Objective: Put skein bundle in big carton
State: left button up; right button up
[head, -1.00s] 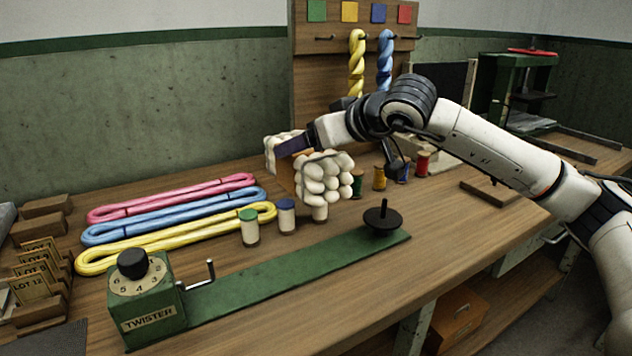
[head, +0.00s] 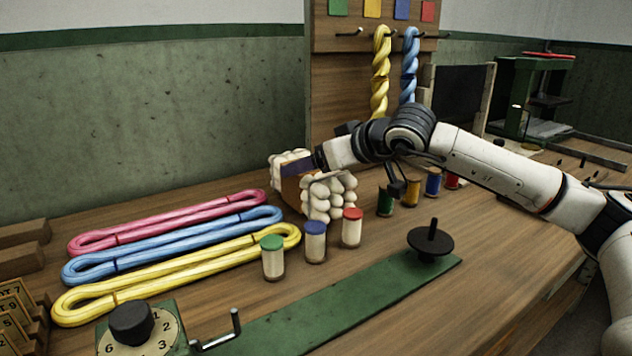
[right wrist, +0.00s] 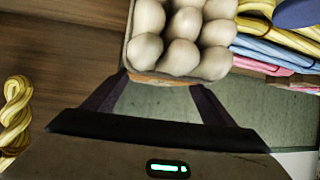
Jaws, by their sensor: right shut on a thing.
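The skein bundle (head: 328,195), a block of off-white rounded skeins with a brown band, is in my right gripper (head: 298,168). That gripper is shut on the band, and white skeins show on both sides of it. The right wrist view shows the skein ends (right wrist: 180,40) just beyond my gripper's dark fingers (right wrist: 155,84). In the head view the bundle is behind the capped bobbins, close to the bench top; I cannot tell whether it touches. No big carton is identifiable in either current view. My left gripper is not in view.
Pink, blue and yellow skeins (head: 165,255) lie at left on the bench. White bobbins with green, blue and red caps (head: 316,245) stand before the bundle. The green twister (head: 350,312) crosses the front. Coloured spools (head: 411,193) stand below my arm.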

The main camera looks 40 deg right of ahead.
notch_tip(320, 180, down, 3)
jog(key=shift+f+b, duration=0.1)
jog(key=shift+b, duration=0.3)
jog(key=o, duration=1.7)
jog(key=shift+c, duration=0.2)
